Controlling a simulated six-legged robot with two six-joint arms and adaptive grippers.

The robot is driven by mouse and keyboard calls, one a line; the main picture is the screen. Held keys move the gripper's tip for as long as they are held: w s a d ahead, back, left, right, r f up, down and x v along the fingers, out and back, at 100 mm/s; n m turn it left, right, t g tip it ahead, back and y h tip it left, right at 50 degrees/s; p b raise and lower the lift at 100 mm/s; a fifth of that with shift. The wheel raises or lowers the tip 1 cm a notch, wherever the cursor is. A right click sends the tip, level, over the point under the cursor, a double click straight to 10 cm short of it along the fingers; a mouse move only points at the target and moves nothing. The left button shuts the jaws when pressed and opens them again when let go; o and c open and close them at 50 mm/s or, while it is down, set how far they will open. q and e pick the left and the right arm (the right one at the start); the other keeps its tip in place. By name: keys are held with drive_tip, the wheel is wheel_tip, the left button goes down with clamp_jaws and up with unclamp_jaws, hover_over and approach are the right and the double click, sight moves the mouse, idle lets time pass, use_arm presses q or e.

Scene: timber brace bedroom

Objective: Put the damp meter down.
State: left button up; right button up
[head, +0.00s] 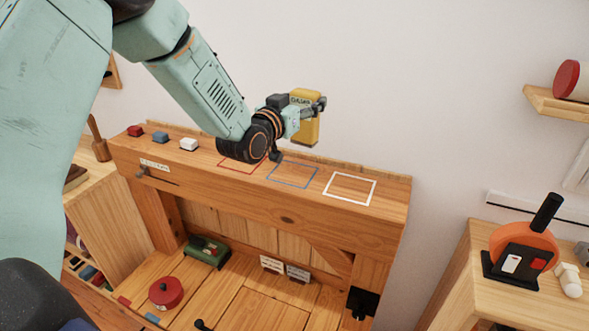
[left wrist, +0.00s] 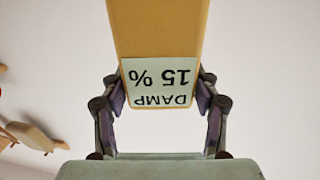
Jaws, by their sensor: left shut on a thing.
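The damp meter (head: 305,128) is a yellow block with a pale label. In the left wrist view the damp meter (left wrist: 157,40) shows the label reading "DAMP 15 %", upside down. My left gripper (head: 309,106) is shut on it; both fingers (left wrist: 160,103) press its sides. In the head view the meter is held in the air above the wooden ledge (head: 285,216), in front of the pale wall. Red (head: 240,168), blue (head: 268,177) and white (head: 327,192) outlined squares mark the ledge top. My arm partly hides the red one. My right gripper is not in view.
Below are a green box (head: 206,252) and a red round thing (head: 165,293). An orange and black tool (head: 524,250) stands on the right cabinet. The blue and white squares look empty.

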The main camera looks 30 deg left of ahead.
sight(293, 139)
use_arm(q)
drive_tip(key=a+f+y, duration=0.1)
drive_tip(key=a+f+n, duration=0.1)
drive_tip(key=f, duration=0.1)
drive_tip(key=a+f+y, duration=0.1)
drive_tip(key=f, duration=0.1)
drive_tip(key=shift+w+f+n+y, duration=0.15)
drive_tip(key=shift+w+n+y, duration=0.15)
wheel_tip(293, 139, down, 5)
drive_tip(key=shift+f, duration=0.1)
drive_tip(key=shift+a, duration=0.25)
drive_tip(key=o, duration=1.1)
drive_tip(key=shift+a+f, duration=0.1)
drive_tip(key=shift+a, duration=0.05)
drive_tip(key=o, duration=0.3)
drive_tip(key=shift+d, duration=0.3)
